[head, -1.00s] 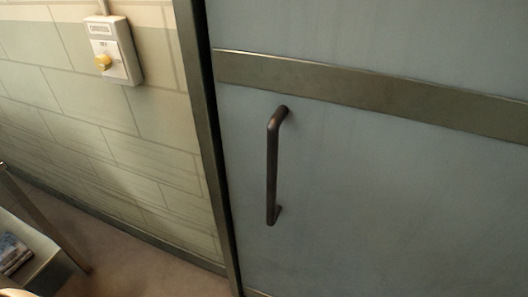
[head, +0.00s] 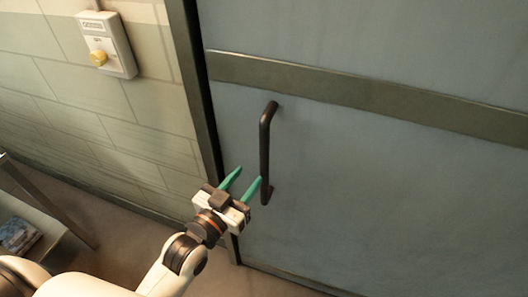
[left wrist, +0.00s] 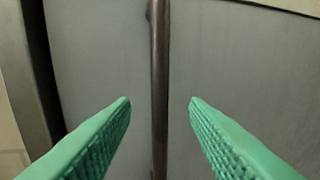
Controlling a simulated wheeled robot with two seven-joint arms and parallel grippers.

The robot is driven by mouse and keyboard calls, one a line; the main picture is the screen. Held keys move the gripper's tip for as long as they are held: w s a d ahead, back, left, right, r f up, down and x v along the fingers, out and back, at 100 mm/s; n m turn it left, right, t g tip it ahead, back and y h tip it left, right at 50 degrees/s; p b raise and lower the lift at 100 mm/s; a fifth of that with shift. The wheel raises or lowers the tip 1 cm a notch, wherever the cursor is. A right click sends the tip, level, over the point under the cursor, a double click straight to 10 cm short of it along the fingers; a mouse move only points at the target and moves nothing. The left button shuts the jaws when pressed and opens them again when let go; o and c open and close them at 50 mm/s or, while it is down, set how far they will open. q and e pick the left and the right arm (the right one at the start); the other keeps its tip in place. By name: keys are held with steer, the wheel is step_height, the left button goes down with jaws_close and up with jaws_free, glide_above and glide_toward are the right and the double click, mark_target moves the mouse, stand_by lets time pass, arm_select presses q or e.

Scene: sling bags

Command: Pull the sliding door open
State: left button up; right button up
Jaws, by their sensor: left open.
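The sliding door (head: 400,190) is a large blue-grey panel with a dark horizontal band. Its left edge meets the dark door frame (head: 196,100). A dark vertical bar handle (head: 265,145) is fixed near the door's left side. My left gripper (head: 246,180) is open, its two green fingers pointing toward the handle near its lower part. In the left wrist view the handle (left wrist: 159,80) runs upright between the two spread green fingertips, with a gap on each side. The fingers do not appear to touch it. My right gripper is not in view.
A white wall box (head: 107,45) with a yellow knob is on the tiled wall left of the door frame. A shelf or small table with a printed item (head: 18,237) stands at the lower left. The floor (head: 110,230) between is clear.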

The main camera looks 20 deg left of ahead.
mark_target(262, 159)
arm_select(q)
steer(key=p+x, duration=0.1)
steer(key=x, duration=0.8)
steer(key=shift+p, duration=0.4)
steer(key=shift+s, duration=0.1)
jaws_close()
